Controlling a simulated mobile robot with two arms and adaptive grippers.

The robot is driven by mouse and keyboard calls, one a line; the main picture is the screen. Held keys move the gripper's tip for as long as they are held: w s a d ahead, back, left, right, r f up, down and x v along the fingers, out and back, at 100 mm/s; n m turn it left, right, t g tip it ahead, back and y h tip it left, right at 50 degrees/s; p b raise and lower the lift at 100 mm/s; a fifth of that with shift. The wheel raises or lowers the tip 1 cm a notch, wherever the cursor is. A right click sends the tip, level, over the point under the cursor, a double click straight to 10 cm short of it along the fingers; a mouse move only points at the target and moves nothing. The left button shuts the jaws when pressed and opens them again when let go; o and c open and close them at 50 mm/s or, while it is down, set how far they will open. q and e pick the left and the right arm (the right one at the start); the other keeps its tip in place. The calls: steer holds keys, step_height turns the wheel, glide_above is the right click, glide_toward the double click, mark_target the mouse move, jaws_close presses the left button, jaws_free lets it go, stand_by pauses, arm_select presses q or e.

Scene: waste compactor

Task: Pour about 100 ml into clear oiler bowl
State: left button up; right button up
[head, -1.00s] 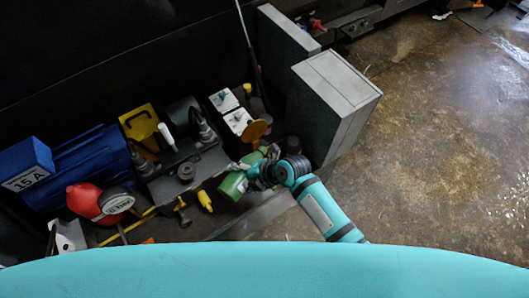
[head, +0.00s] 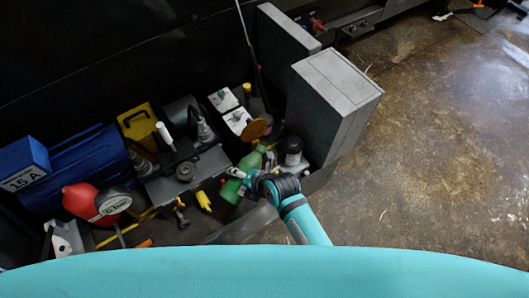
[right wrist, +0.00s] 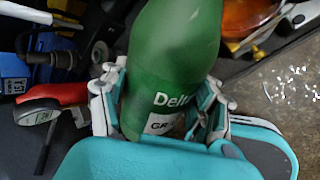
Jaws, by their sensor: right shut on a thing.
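A green bottle (head: 229,191) with a white label shows beside my right gripper (head: 238,175) in the head view. In the right wrist view the bottle (right wrist: 172,65) fills the middle, and my right gripper (right wrist: 160,112) is shut around its body. Its neck and mouth are outside the wrist view. An amber, glassy bowl (right wrist: 246,14) on a yellow base shows at the top right of the wrist view. I cannot tell for sure which part is the clear oiler bowl. I see no liquid flowing. My left gripper is not in view.
Grey boxes (head: 338,92) stand right of the gripper. A black-topped part (head: 292,147) is close by. Open floor (head: 440,150) lies to the right.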

steer(key=shift+w+t+h, duration=0.15)
steer(key=shift+t+h, duration=0.15)
stand_by(1.5)
